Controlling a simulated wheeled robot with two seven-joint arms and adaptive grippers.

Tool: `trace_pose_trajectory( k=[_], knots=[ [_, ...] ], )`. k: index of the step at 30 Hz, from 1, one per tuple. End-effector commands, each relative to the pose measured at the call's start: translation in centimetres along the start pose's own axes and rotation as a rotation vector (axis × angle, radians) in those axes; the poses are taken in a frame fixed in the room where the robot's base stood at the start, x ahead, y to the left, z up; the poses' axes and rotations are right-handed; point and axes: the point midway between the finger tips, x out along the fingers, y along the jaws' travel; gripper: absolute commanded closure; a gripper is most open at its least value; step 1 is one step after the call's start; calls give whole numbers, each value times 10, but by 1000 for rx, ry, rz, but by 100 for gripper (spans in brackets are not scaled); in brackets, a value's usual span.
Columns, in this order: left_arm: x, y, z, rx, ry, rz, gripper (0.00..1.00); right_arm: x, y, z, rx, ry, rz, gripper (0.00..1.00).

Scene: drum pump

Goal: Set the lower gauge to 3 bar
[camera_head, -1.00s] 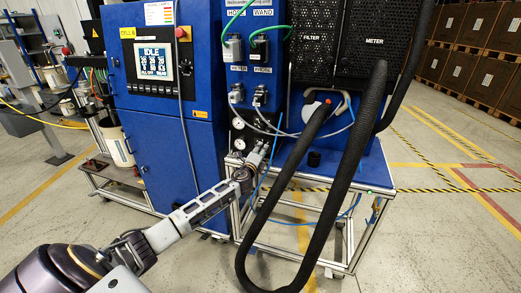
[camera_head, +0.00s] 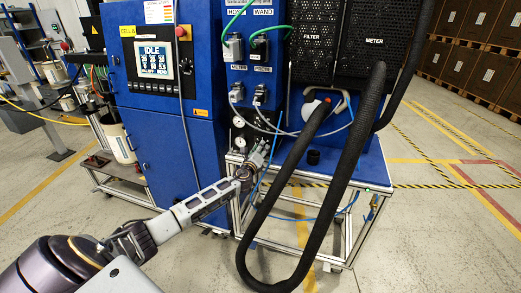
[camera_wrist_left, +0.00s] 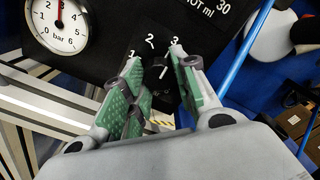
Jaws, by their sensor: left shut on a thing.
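The lower gauge (camera_head: 239,143) is a small white dial on the black panel, under the upper gauge (camera_head: 238,122). A white bar gauge (camera_wrist_left: 60,24) shows large at the top left of the left wrist view. Its needle points up, between 2 and 4, close to 3. A black knob (camera_wrist_left: 157,72) with the numbers 1, 2 and 3 around it is right of that gauge. My left gripper (camera_wrist_left: 155,60) has its green-padded fingers on both sides of this knob, shut on it. The gripper (camera_head: 257,153) also shows at the panel in the head view. My right gripper is not in view.
A thick black hose (camera_head: 345,190) loops down just right of my left gripper. A thin blue hose (camera_wrist_left: 243,50) runs close to the right finger. The metal frame cart (camera_head: 330,250) stands below the panel. Floor in front is clear.

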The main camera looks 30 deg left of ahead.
Motion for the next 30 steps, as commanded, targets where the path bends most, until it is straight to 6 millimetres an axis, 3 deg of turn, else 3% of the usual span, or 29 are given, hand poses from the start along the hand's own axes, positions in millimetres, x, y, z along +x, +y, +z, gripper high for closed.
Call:
trace_pose_trajectory(
  k=[7, 8, 13, 30],
  knots=[
    [-1, 1, -4, 0, 6, 0, 95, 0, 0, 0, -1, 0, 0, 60],
    [-1, 1, -4, -1, 6, 0, 70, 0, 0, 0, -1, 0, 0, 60],
    [-1, 1, -3, -1, 4, 0, 50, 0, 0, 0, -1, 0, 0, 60],
    [-6, 1, -1, 0, 2, 0, 50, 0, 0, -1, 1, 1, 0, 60]
  ],
)
